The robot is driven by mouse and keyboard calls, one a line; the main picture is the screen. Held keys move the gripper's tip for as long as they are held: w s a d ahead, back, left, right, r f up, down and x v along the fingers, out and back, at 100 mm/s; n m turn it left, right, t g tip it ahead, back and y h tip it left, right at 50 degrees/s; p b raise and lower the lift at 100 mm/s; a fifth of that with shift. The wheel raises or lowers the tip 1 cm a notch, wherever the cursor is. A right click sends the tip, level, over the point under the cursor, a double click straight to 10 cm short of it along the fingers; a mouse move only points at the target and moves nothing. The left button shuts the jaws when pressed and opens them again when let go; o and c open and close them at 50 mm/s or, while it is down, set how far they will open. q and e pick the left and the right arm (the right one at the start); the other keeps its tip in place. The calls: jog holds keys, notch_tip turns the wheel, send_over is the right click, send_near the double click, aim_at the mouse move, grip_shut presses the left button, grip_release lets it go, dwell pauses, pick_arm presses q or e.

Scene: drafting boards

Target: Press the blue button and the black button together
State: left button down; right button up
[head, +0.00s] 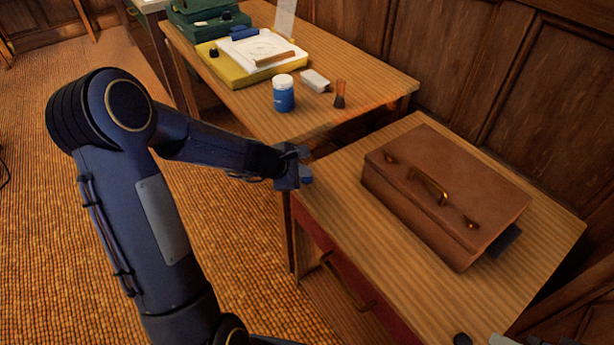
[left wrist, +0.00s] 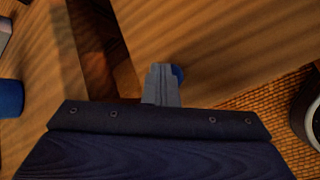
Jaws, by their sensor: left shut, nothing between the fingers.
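My left gripper (head: 301,172) is shut and empty at the left corner of the near desk (head: 335,187). In the left wrist view its closed fingers (left wrist: 161,72) partly cover a small round blue piece (left wrist: 179,73) at the desk edge, which looks like the blue button. I cannot tell whether the fingers touch it or whether it is pressed. A small round black piece (head: 462,339) on the near desk at the bottom edge of the head view looks like the black button; it is partly cut off.
A brown briefcase (head: 415,205) lies on the near desk.

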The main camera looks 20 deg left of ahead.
jog(key=shift+f, duration=0.1)
grip_shut()
dwell(0.3)
dwell(1.5)
